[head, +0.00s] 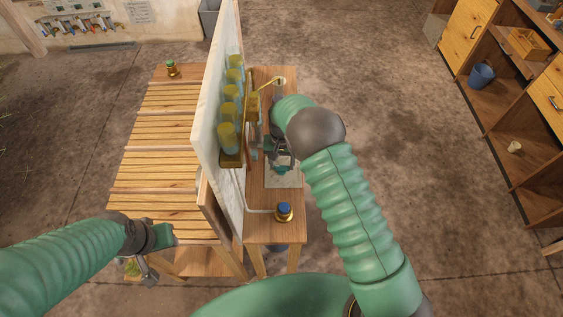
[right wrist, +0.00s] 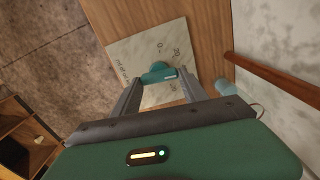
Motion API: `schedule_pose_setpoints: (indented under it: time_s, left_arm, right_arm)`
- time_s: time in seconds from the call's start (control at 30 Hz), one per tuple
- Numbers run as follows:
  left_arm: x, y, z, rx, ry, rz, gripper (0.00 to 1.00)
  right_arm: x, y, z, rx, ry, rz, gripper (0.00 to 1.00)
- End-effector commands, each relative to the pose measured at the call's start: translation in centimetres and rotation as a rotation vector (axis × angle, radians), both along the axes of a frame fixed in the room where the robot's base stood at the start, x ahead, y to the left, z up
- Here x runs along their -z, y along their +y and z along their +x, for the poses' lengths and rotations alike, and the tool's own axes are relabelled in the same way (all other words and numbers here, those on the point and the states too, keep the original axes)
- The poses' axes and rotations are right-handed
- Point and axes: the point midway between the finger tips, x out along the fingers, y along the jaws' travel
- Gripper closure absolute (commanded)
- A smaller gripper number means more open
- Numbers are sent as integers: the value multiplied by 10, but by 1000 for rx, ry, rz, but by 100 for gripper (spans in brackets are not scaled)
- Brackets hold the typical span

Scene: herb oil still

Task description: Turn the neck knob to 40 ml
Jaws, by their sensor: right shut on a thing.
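The teal knob (right wrist: 158,72) sits on a pale stone plate (right wrist: 150,40) with dark markings, among them a 0 and a 20. In the right wrist view my right gripper (right wrist: 160,78) has one finger on each side of the knob and is shut on it. The knob's exact setting cannot be read. In the head view the plate (head: 283,181) lies on the narrow wooden bench, and my right gripper (head: 281,158) is over it, partly hiding the knob. My left gripper (head: 148,270) hangs at the lower left, away from the bench; its jaws are unclear.
A pale upright panel (head: 218,120) stands left of the narrow bench (head: 256,228), carrying several yellow-green vessels (head: 229,112). A slatted table (head: 155,150) is beyond the panel.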

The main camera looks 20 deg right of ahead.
Motion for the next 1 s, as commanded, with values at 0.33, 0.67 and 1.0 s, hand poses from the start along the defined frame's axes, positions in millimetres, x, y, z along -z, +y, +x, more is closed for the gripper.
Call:
schedule_pose_setpoints:
  time_s: [0.33,0.67,1.0]
  left_arm:
    - [-1,0,0,0,0,0,64]
    - [-1,0,0,0,0,0,64]
    - [-1,0,0,0,0,0,64]
  right_arm:
    - [0,0,0,79,1,0,90]
    - [0,0,0,82,1,0,90]
    - [0,0,0,81,1,0,27]
